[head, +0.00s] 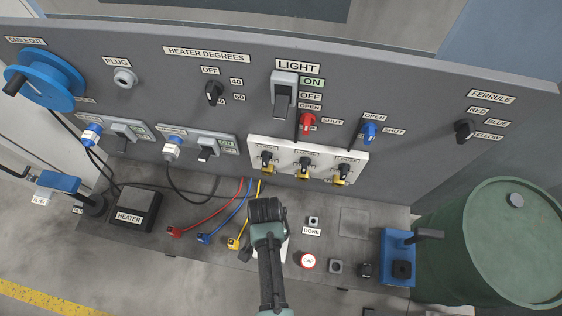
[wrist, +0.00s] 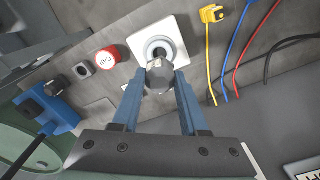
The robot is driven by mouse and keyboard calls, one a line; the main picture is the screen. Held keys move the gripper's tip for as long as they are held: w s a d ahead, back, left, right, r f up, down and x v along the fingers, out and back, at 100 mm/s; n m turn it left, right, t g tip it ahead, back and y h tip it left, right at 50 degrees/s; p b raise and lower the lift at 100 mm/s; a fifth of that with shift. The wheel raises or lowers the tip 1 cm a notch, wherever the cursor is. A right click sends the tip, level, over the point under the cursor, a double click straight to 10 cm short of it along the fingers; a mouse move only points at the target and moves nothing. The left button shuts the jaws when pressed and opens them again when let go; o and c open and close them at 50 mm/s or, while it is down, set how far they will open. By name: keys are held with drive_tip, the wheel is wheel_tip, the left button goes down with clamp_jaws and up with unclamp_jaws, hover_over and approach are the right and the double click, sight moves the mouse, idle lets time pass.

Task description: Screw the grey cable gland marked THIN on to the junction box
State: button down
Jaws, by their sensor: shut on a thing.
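In the wrist view my gripper (wrist: 160,88) is shut on a grey cable gland (wrist: 159,75). Any marking on the gland is not readable. The gland is held over the white junction box (wrist: 178,30), in line with or just in front of the box's round grey-ringed opening. I cannot tell whether gland and opening touch. In the head view my gripper (head: 265,212) is above the bench and hides the gland and most of the junction box; only a pale edge of the box (head: 285,248) shows.
Red (head: 205,222), blue (head: 225,222) and yellow (head: 236,243) cables lie to the left.

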drive_tip(key=shift+f+b, duration=1.55)
drive_tip(key=shift+f, duration=0.65)
drive_tip(key=shift+f+b, duration=0.75)
drive_tip(key=shift+f, duration=0.5)
drive_tip(key=shift+c, duration=1.8)
unclamp_jaws()
wheel_tip(320, 180, up, 13)
drive_tip(key=shift+b, duration=0.6)
